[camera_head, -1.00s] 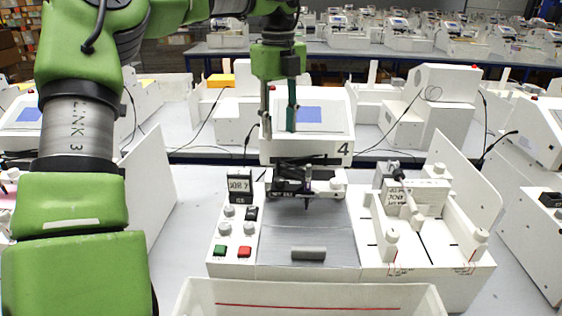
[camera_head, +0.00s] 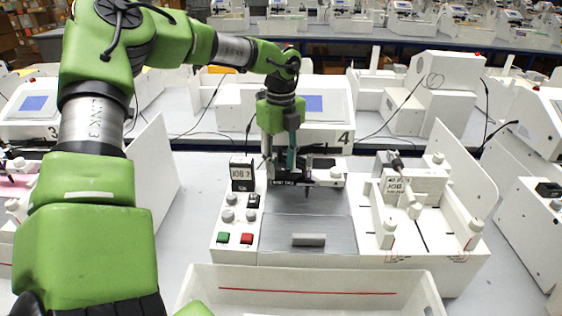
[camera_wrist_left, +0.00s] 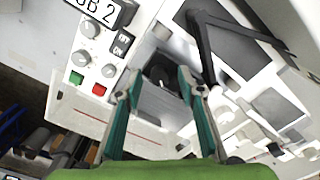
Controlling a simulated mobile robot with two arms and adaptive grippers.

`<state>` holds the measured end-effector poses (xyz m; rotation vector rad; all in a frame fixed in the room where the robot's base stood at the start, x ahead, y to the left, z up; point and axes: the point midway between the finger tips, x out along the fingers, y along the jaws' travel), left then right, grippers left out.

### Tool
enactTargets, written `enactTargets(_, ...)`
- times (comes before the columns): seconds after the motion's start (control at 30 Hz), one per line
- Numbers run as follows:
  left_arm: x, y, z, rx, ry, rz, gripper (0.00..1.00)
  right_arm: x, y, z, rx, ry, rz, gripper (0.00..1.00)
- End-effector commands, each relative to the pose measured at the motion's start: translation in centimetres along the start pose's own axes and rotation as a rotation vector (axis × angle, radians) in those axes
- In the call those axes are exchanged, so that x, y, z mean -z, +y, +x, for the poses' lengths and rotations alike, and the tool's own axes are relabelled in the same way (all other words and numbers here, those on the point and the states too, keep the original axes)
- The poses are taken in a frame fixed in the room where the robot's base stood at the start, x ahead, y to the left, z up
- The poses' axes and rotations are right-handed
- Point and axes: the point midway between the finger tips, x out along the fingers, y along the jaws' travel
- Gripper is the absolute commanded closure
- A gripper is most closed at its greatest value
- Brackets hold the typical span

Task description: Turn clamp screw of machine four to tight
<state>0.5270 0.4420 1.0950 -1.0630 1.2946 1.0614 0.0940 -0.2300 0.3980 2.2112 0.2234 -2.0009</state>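Machine four (camera_head: 330,137) stands in the middle of the head view, with a "4" on its housing. Its pen carriage (camera_head: 322,180) crosses above the grey plate and carries a dark upright pen part (camera_head: 308,172). My left gripper (camera_head: 281,172) points down at the left end of the carriage. It is open, with its fingers apart. My right gripper is not in view.
A control panel with knobs and green and red buttons (camera_head: 247,238) is left of the plate (camera_head: 308,228). A white fixture (camera_head: 415,185) with pegs is right. A white tray (camera_head: 310,276) lies in front.

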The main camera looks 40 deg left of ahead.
Motion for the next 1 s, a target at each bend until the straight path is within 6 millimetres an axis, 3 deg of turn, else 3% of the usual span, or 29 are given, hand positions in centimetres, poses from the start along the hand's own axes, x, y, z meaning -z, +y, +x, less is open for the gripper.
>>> enactTargets(0.2, 0.0, 0.0, 0.1, 0.000, 0.000, 0.000, 0.64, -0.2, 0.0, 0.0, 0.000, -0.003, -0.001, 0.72)
enactTargets(0.37, 0.0, 0.0, 0.1, 0.000, 0.000, 0.000, 1.00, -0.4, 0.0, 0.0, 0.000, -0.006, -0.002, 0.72)
enactTargets(0.73, 0.0, 0.0, 0.1, 0.000, 0.000, 0.033, 1.00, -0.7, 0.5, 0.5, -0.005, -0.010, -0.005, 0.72)
enactTargets(1.0, 0.0, 0.0, 0.4, 0.001, 0.000, 0.185, 1.00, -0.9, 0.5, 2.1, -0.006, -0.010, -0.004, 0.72)
